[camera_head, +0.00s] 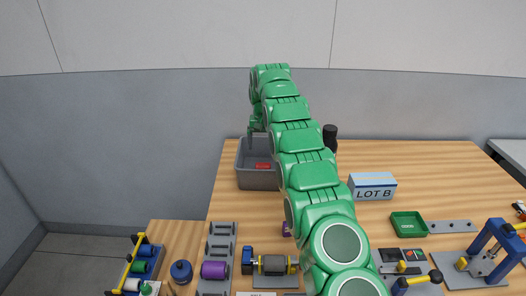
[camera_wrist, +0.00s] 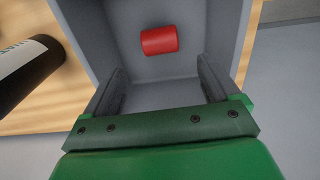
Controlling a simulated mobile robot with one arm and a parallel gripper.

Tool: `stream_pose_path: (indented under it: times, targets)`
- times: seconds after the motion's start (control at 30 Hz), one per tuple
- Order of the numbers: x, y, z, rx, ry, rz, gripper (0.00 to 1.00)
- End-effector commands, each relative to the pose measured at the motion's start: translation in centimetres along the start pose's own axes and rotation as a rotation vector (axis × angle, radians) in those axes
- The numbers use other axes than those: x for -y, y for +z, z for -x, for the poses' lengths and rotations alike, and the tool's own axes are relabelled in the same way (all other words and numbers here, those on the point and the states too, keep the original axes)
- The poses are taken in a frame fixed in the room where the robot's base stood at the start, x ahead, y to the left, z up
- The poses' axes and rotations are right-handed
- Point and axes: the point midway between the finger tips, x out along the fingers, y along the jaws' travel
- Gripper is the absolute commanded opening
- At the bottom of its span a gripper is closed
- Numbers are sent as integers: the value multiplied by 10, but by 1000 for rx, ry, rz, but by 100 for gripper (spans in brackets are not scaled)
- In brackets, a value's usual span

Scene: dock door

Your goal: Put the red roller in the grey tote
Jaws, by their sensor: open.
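The grey tote (camera_head: 258,180) stands on the wooden table at the far left part, partly hidden behind my green arm. The red roller (camera_head: 263,166) lies inside the tote. In the wrist view the red roller (camera_wrist: 159,40) lies on its side on the tote's floor (camera_wrist: 165,80), apart from my fingers. My gripper (camera_wrist: 160,84) is open and empty above the tote, its two dark fingers spread with the roller beyond their tips. In the head view my gripper (camera_head: 257,130) hangs over the tote's back part.
A black cylinder (camera_head: 330,136) stands right of the tote; it also shows in the wrist view (camera_wrist: 24,70). A LOT B box (camera_head: 373,187), a green tray (camera_head: 408,224) and a purple roller (camera_head: 214,270) are nearer. The back right of the table is clear.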

Motion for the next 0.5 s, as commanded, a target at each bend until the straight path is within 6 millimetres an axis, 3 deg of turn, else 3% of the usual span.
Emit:
stream_pose_path:
  times: [0.1, 0.5]
  targets:
    - [0, -1, 14, -6, -1, 0, 89]
    - [0, 0, 34, -2, 0, 0, 89]
